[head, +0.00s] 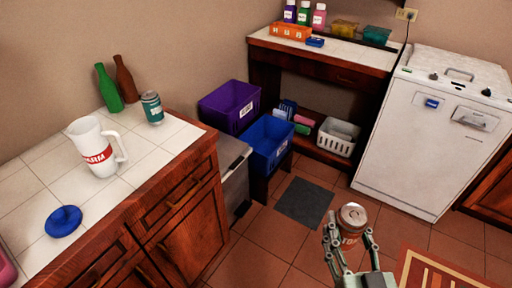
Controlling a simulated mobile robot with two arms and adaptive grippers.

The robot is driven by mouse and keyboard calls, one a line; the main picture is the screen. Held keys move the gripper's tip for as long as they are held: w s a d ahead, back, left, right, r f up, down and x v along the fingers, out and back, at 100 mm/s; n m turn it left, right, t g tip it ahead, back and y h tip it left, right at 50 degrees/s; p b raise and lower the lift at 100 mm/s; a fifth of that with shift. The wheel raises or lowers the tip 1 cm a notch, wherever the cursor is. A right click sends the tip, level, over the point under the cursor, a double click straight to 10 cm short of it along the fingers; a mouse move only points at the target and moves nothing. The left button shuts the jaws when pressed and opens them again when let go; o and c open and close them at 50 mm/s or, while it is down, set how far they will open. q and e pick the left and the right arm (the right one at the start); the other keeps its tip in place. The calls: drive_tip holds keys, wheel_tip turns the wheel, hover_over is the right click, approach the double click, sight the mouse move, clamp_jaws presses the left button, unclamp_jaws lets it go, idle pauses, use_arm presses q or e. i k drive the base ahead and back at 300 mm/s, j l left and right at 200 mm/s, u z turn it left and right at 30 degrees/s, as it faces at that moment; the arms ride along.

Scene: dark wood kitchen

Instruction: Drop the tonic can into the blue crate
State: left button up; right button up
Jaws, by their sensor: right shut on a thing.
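The tonic can (352,217), reddish brown with a silver top and pale lettering partly hidden, is between the fingers of my right gripper (348,234) at the bottom of the head view, right of centre. The gripper is shut on it, and the can looks upright over the tiled floor. The blue crate (262,139) stands at the middle of the view, up and left of the can and apart from it. Its open top shows, with no contents that I can make out. My left gripper is not in view.
A purple crate (226,103) stands beside the blue crate. The left counter holds a white pitcher (92,148), a teal can (152,107) and two bottles. A white basket (338,137) sits on a low shelf. A white appliance (431,139) stands at right. Floor around the dark mat (304,201) is clear.

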sight(273, 146)
drive_tip(key=i+l+u, duration=0.25)
drive_tip(key=u, duration=0.2)
drive_tip(key=i+l+u, duration=0.2)
drive_tip(key=l+u, duration=0.3)
drive_tip(key=j, duration=0.05)
